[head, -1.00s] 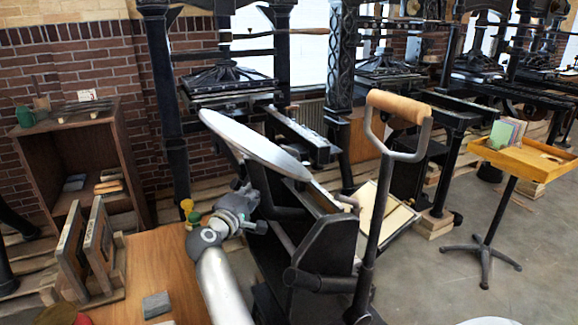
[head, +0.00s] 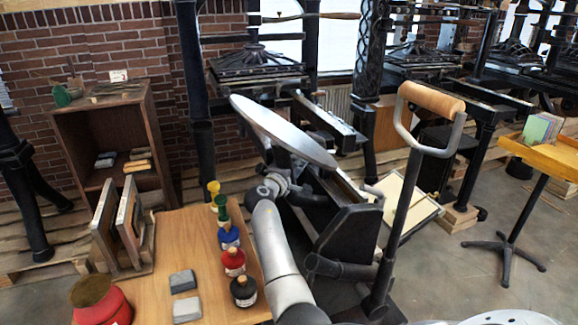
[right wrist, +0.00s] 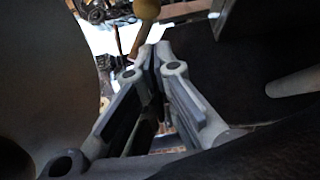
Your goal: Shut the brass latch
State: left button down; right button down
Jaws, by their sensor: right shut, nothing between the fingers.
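The hand press stands in the middle of the head view, with a tilted grey ink disc (head: 285,133) and a lever with a wooden grip (head: 432,98). I cannot make out a brass latch for certain in either view. A brass-coloured knob on a stem (right wrist: 147,9) shows at the top of the right wrist view, beyond my fingertips and apart from them. My right gripper (right wrist: 155,58) is shut and empty, close to the press's dark body. In the head view its arm reaches up to just below the disc, and its fingertips are hidden. My left gripper is not in view.
A wooden table (head: 190,235) at the left holds several ink bottles (head: 230,237), grey blocks (head: 184,282) and a red container (head: 100,302). A yellow tray on a stand (head: 545,157) is at the right. Open floor (head: 440,275) lies between press and stand.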

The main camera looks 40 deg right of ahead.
jog(key=d, duration=0.1)
jog(key=s+d, duration=0.1)
jog(key=shift+s+d+p, duration=0.1)
jog(key=shift+d+p, duration=0.2)
jog(key=shift+d, duration=0.05)
